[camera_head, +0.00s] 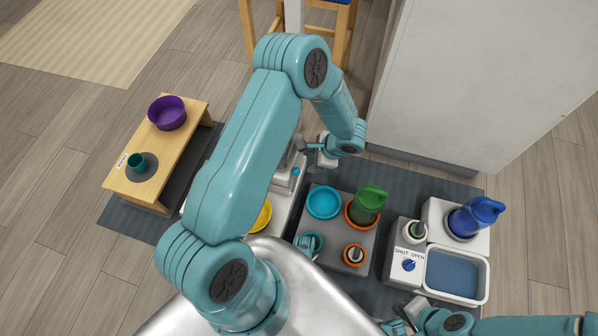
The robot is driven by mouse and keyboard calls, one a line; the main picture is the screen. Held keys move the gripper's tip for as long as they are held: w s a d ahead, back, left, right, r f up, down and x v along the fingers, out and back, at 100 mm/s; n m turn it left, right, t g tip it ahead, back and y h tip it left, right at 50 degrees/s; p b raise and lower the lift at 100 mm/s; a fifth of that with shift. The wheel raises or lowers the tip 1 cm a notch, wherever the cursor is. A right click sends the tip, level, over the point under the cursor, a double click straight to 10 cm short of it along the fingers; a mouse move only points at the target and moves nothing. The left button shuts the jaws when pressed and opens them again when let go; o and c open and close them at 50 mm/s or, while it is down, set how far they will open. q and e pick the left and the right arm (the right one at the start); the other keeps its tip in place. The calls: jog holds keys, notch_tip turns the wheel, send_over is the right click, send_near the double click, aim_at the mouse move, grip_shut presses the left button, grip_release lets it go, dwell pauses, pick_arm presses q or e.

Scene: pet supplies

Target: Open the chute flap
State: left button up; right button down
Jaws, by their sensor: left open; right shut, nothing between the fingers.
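I cannot clearly make out the chute flap. A white and grey device (286,183) with a small blue part stands at centre, mostly hidden behind my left arm. A yellow bowl (263,217) shows at its near side. My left gripper (314,152) is open and hangs above and just beyond the device's far right side; whether it touches anything is unclear. My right gripper (402,318) is shut and empty at the bottom edge, in front of the white basin unit.
A grey tray (335,262) holds a blue bowl (324,202), a green pitcher (369,203) and small cups. A basin (457,275) with a shut/open knob (408,265) and a blue pitcher (474,216) stand right. A wooden bench (185,137) with a purple bowl (167,113) stands left.

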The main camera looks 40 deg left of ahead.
pick_arm(q)
jog(key=b+x, duration=0.2)
jog(key=x, duration=0.4)
jog(key=b+x, duration=0.1)
jog(key=x, duration=0.6)
jog(key=shift+s+d+b, duration=0.1)
jog(key=shift+s+b, duration=0.15)
jog(key=shift+b, duration=0.1)
grip_shut()
